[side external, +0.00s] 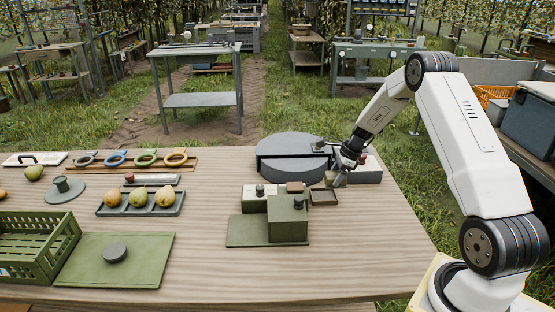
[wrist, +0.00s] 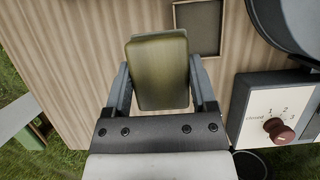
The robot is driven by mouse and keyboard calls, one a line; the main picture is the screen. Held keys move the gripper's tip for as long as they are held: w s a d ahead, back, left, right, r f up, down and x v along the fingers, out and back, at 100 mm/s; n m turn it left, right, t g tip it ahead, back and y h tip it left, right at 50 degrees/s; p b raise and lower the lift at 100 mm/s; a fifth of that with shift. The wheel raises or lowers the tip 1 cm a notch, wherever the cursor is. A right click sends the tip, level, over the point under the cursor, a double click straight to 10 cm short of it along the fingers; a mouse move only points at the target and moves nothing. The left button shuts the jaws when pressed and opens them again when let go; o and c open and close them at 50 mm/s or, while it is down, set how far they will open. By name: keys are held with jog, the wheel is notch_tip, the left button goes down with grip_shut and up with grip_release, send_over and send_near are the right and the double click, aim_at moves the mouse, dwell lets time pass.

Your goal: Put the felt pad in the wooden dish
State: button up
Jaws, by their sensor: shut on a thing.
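The felt pad (wrist: 160,70) appears to be the olive, rounded rectangular block in my gripper (wrist: 160,82). The fingers are shut on its left and right sides in the wrist view. In the side view, the pad (side external: 337,181) is partly hidden by my gripper (side external: 340,173) above the table's right part. The wooden dish (wrist: 197,28) appears to be the small square brown tray with a raised rim, empty, beyond the pad in the wrist view. In the side view, the dish (side external: 323,197) lies just left of and nearer the camera than the pad.
A big dark round drum (side external: 290,150) stands behind the dish. A dial box (wrist: 275,110) with a red-brown knob is close to the right of my gripper in the wrist view. Green blocks (side external: 287,220) stand left of the dish. The table's right front is clear.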

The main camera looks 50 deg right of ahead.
jog(key=shift+w+d+f, duration=0.45)
jog(key=shift+w+f, duration=0.4)
jog(key=shift+f, duration=0.15)
jog(key=shift+w+d+f, duration=0.4)
jog(key=shift+w+f, duration=0.45)
jog(key=shift+f, duration=0.15)
jog(key=shift+w+d+f, duration=0.45)
jog(key=shift+w+f, duration=0.4)
jog(key=shift+f, duration=0.15)
jog(key=shift+w+f, duration=0.15)
jog(key=shift+f, duration=1.6)
jog(key=shift+f, duration=0.1)
jog(key=o, duration=1.1)
jog(key=v, duration=1.2)
